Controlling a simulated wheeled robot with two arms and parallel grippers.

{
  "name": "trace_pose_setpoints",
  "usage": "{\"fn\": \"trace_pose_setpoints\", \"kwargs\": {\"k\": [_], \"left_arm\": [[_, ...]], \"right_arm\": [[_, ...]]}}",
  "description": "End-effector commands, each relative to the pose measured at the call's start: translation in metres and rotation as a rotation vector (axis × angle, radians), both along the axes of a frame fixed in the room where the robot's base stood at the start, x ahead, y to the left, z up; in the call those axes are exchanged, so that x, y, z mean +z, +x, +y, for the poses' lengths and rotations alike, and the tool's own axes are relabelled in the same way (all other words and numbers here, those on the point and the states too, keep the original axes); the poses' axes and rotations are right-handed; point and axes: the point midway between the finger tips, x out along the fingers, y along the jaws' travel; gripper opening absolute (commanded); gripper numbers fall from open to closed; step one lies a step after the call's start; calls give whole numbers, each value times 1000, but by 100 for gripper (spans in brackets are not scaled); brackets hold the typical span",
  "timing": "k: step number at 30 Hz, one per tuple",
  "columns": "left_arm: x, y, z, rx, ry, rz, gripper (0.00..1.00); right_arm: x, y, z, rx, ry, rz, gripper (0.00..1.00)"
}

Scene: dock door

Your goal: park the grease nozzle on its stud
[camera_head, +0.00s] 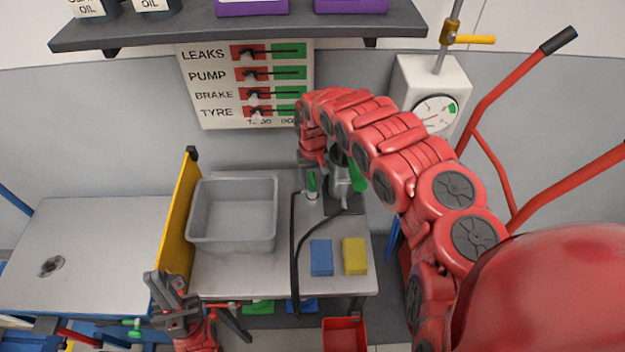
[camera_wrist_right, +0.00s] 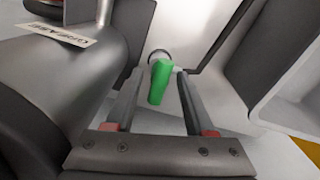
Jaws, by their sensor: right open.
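The grease nozzle has a green grip (camera_head: 312,182) and stands on the bench just left of the grey grease pump (camera_head: 341,186). In the wrist view the green grip (camera_wrist_right: 158,82) shows between my right fingers, with a dark ring at its far end. My right gripper (camera_wrist_right: 160,90) is open around it; I see no finger closed on it. A black hose (camera_head: 296,245) loops from the pump over the bench's front edge and up toward the nozzle. The stud cannot be told apart clearly; the nozzle's foot is small and partly hidden. My left gripper (camera_head: 168,288) is open and empty at the lower left.
A grey bin (camera_head: 233,243) stands left of the nozzle, beside a yellow panel (camera_head: 179,215). A blue sponge (camera_head: 321,258) and a yellow sponge (camera_head: 354,256) lie at the bench front. A label board (camera_head: 215,112) with sliders hangs behind. A shelf (camera_head: 235,32) overhangs the back.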

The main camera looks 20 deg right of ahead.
Motion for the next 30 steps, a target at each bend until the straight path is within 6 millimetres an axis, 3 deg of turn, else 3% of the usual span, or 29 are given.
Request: {"fn": "trace_pose_setpoints", "kwargs": {"k": [21, 30], "left_arm": [[49, 0, 0, 0, 0, 0, 0], [52, 0, 0, 0, 0, 0, 0]], "right_arm": [[68, 1, 0, 0, -1, -2, 54], [73, 0, 0, 0, 0, 0, 54]]}}
